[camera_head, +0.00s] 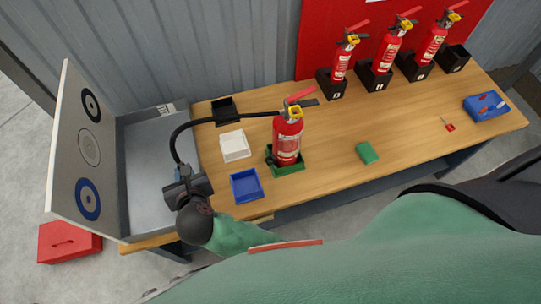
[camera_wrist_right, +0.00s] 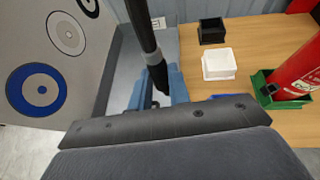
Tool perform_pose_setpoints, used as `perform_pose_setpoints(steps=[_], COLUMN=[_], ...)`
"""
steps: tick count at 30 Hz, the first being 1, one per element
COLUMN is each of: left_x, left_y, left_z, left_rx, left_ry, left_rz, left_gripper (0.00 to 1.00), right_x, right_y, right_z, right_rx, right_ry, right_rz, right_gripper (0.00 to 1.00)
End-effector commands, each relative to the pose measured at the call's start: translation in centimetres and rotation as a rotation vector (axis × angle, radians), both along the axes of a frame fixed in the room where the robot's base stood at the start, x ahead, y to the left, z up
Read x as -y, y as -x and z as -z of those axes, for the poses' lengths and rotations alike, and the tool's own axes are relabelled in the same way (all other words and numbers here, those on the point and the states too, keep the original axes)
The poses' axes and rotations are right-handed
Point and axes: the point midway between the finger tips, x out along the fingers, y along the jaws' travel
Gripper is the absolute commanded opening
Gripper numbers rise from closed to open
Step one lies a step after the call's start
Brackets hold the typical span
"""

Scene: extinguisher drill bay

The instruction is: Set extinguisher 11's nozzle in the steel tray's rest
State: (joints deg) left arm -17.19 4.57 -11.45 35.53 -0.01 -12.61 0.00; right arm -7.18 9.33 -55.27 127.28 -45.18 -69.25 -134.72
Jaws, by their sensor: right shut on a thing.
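The red extinguisher (camera_head: 287,140) stands upright in a green holder (camera_head: 289,165) on the bench; its number is not readable. Its black hose (camera_head: 196,122) arches left from the valve to my right gripper (camera_head: 183,178). My right gripper is shut on the nozzle, over the front part of the grey steel tray (camera_head: 147,150). My left gripper is out of view.
A target board (camera_head: 75,110) stands at the tray's left side. A white bin (camera_head: 235,146), a blue bin (camera_head: 260,190) and a black bin (camera_head: 225,109) lie between tray and extinguisher. Three extinguishers stand at the back; a green block (camera_head: 367,153) and blue tray (camera_head: 485,107) lie right.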

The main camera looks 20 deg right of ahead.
Motion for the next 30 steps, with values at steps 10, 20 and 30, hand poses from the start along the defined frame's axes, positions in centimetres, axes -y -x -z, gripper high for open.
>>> perform_pose_setpoints(steps=[10,20,30], left_x=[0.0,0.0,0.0], left_y=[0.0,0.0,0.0], left_z=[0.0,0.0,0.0], left_rx=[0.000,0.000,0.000], left_ry=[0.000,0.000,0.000], left_rz=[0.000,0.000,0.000], left_gripper=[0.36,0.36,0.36], right_x=[-3.7,-3.7,-3.7], right_y=[1.2,1.1,1.1], right_z=[2.0,6.4,7.2], right_rx=[0.003,0.004,0.005], right_ry=[0.009,0.004,0.002], right_rz=[-0.211,-0.206,-0.206], right_gripper=[0.00,0.00,0.00])
